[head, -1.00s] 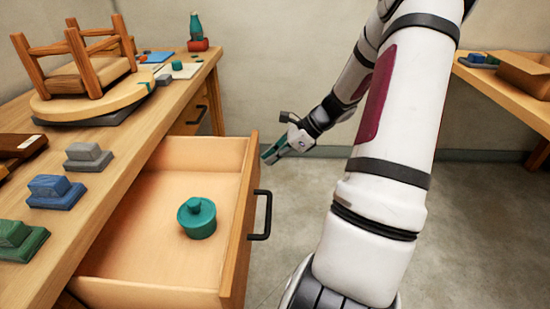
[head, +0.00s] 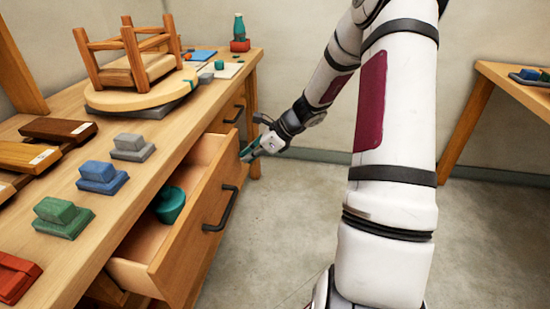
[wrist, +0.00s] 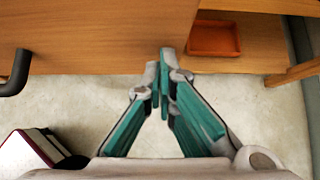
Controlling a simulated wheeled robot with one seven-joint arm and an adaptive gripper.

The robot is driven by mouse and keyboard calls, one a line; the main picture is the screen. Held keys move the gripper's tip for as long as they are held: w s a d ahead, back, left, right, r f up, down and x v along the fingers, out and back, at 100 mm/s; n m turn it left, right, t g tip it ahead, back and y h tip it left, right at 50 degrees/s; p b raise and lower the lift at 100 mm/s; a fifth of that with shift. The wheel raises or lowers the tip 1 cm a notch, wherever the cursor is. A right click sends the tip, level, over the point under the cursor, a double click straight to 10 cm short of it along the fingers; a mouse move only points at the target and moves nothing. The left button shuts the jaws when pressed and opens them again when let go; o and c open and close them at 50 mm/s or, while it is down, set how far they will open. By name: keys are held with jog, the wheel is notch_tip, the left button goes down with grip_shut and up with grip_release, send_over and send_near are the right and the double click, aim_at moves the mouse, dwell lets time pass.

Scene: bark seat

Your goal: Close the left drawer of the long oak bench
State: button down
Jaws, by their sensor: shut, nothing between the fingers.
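The long oak bench (head: 110,190) runs along the left in the head view. Its left drawer (head: 185,245) stands partly open, with a dark handle (head: 221,208) on its front and a teal lidded pot (head: 170,205) inside. My gripper (head: 245,155) is shut and empty at the far end of the drawer front. In the wrist view my gripper (wrist: 163,70) has its teal fingers together, with the tips at the lower edge of the wooden front (wrist: 90,45). Whether they touch it I cannot tell. The handle also shows in the wrist view (wrist: 16,75).
Sanding blocks (head: 100,178), boards and an upturned stool (head: 125,60) stand on the bench top. A second drawer (head: 230,115) farther along looks shut. An orange-red tray (wrist: 213,38) sits on a low shelf. Another table (head: 510,90) is at right. The floor between is clear.

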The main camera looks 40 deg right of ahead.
aim_at(211, 151)
jog(key=w+a, duration=0.2)
jog(key=w, duration=0.1)
jog(key=w+a, duration=0.5)
jog(key=w, duration=0.1)
jog(key=shift+w+a+r+p, duration=0.1)
jog(key=shift+w+a+p, duration=0.1)
jog(key=shift+p, duration=0.2)
jog(key=shift+a, duration=0.1)
